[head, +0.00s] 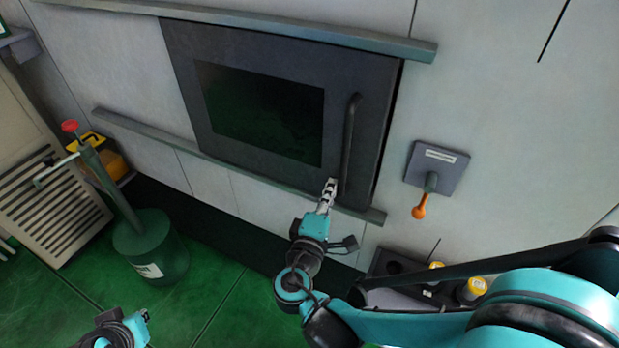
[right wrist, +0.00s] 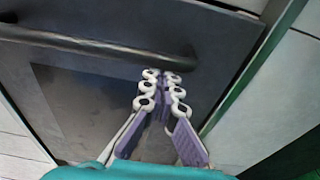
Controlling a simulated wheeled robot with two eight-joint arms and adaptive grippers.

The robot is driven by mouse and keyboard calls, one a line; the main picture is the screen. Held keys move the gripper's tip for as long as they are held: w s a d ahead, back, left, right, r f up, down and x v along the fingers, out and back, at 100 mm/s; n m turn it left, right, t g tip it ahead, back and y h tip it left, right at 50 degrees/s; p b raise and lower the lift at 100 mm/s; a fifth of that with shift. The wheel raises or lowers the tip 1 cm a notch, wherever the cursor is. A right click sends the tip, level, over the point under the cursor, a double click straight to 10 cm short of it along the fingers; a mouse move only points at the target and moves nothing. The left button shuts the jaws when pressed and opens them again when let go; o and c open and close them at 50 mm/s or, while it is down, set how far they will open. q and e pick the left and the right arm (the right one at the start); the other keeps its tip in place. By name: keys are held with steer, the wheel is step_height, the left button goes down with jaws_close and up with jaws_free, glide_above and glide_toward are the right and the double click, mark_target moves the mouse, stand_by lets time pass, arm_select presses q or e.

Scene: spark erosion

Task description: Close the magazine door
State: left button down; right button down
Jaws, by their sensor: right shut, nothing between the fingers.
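The magazine door (head: 265,165) is a dark sliding panel with a dark window (head: 262,112), set between an upper and a lower rail. Its bar handle (head: 349,140) stands upright near the right edge and crosses the top left of the right wrist view (right wrist: 95,44). A narrow dark gap shows along the door's right edge. My right gripper (head: 331,184) is shut and empty at the handle's lower end. In the right wrist view its fingertips (right wrist: 163,76) lie close to that end; I cannot tell whether they touch. Of my left arm only a part shows at the bottom left; its fingers are hidden.
The upper rail (head: 250,28) and lower rail (head: 240,167) jut from the pale wall. A plate with an orange-tipped lever (head: 420,208) is right of the door. A green canister (head: 150,248) stands on the left floor. Yellow-capped containers (head: 472,290) sit low on the right.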

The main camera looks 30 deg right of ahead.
steer(key=shift+s+d, duration=0.6)
steer(key=shift+s, duration=0.2)
steer(key=shift+s+d, duration=0.55)
steer(key=shift+s, duration=0.2)
steer(key=w+a, duration=0.2)
steer(key=w, duration=0.2)
steer(key=v, duration=1)
steer(key=shift+p, duration=0.3)
